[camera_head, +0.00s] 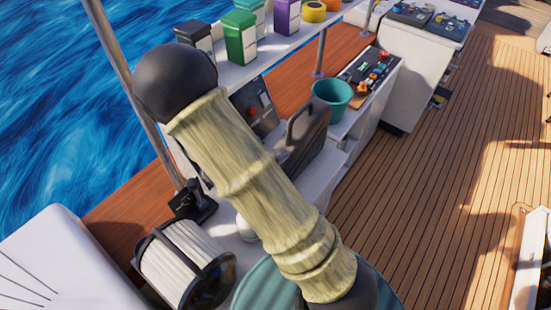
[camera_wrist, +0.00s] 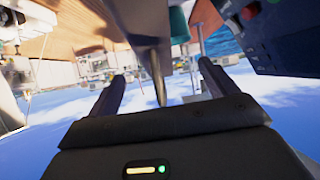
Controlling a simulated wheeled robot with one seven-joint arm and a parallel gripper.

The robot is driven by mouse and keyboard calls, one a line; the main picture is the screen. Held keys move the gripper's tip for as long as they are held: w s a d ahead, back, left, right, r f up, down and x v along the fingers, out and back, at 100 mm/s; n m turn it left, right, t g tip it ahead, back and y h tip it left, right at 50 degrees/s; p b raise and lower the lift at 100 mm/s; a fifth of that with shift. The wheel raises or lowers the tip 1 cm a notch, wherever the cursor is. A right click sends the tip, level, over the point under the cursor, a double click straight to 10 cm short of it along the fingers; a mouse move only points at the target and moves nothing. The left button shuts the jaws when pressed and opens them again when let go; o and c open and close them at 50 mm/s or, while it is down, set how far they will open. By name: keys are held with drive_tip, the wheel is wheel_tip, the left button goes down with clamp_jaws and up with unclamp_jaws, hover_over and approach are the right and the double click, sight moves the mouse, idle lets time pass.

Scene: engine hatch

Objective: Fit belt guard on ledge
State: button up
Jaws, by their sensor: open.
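A dark guard-like piece with an upright handle (camera_head: 306,136) stands on the white ledge (camera_head: 341,160) in the head view, partly hidden by my arm; I take it for the belt guard but cannot be sure. In the wrist view my gripper (camera_wrist: 162,72) is open, with its two dark fingers wide apart. A narrow grey, tapering piece (camera_wrist: 150,32) shows between the fingers, apart from both; I cannot tell what it is or how far off it lies. My gripper cannot be made out in the head view.
A teal bucket (camera_head: 332,96) and a control panel (camera_head: 371,72) are behind the dark piece. A rope drum (camera_head: 180,262) is at lower left. The wooden deck (camera_head: 440,160) at right is largely clear.

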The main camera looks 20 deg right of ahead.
drive_tip(key=s+a+r+n+g+y, duration=0.2)
drive_tip(key=s+a+r+n+y, duration=0.3)
drive_tip(key=n+y, duration=0.4)
drive_tip(key=s+d+r+n+g, duration=0.1)
drive_tip(key=s+d, duration=0.1)
drive_tip(key=s, duration=0.2)
drive_tip(key=s+d+r+g+y, duration=0.1)
drive_tip(key=s+d+r, duration=0.1)
drive_tip(key=s, duration=0.3)
drive_tip(key=shift+s+r+n, duration=0.2)
drive_tip(key=shift+r+n, duration=0.05)
drive_tip(key=shift+n, duration=0.15)
